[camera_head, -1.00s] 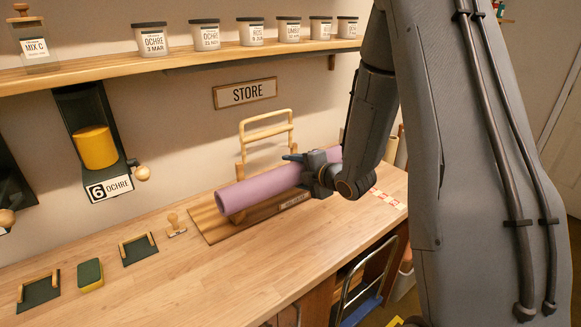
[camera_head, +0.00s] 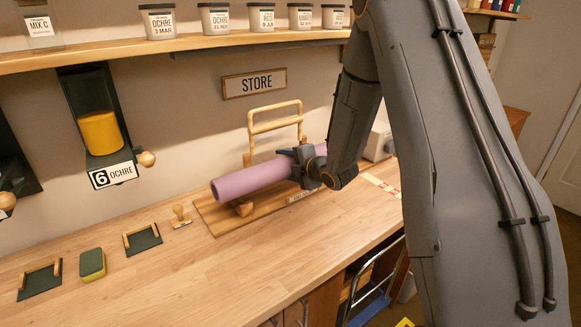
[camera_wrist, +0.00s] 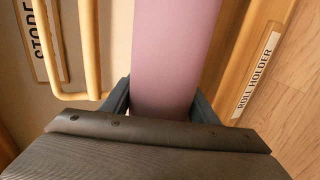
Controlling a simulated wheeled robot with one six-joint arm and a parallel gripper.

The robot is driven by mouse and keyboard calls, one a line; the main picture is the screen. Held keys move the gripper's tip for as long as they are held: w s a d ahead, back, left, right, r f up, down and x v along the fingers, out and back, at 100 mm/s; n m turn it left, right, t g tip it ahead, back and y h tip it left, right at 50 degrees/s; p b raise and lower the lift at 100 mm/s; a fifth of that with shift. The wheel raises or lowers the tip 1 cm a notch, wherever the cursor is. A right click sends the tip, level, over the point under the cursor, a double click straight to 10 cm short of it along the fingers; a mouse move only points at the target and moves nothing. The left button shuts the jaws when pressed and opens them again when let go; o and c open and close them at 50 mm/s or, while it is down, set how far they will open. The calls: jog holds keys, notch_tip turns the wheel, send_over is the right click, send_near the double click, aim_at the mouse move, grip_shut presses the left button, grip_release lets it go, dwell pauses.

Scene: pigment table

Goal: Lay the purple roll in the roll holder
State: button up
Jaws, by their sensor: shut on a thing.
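The purple roll (camera_head: 248,180) is a long pinkish-purple tube lying nearly level, with its open end toward the left. My gripper (camera_head: 306,166) is shut on it near its right part. In the wrist view the roll (camera_wrist: 172,60) runs between my two fingers (camera_wrist: 165,108). The roll holder (camera_head: 222,221) is a wooden base with upright pegs, a tall looped frame behind (camera_head: 274,117) and a label on its front edge; the label "ROLL HOLDER" (camera_wrist: 257,76) shows in the wrist view. The roll is over the base; whether it touches the supports I cannot tell.
A wooden stamp (camera_head: 180,214), a green-yellow sponge (camera_head: 92,264) and dark pads with wooden handles (camera_head: 142,239) lie to the left. A shelf of jars (camera_head: 215,48) and an ochre dispenser (camera_head: 100,132) are on the wall. The front of the counter (camera_head: 230,270) is clear.

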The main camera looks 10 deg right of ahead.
jog(key=w+f+b, duration=0.1)
jog(key=w+a+f+b, duration=0.1)
jog(key=w+f, duration=0.1)
jog(key=w+a+f+b, duration=0.1)
jog(key=w, duration=0.1)
jog(key=shift+f, duration=0.15)
jog(key=shift+w+f+b, duration=0.1)
jog(key=shift+f+b, duration=0.65)
jog(key=shift+f, duration=0.5)
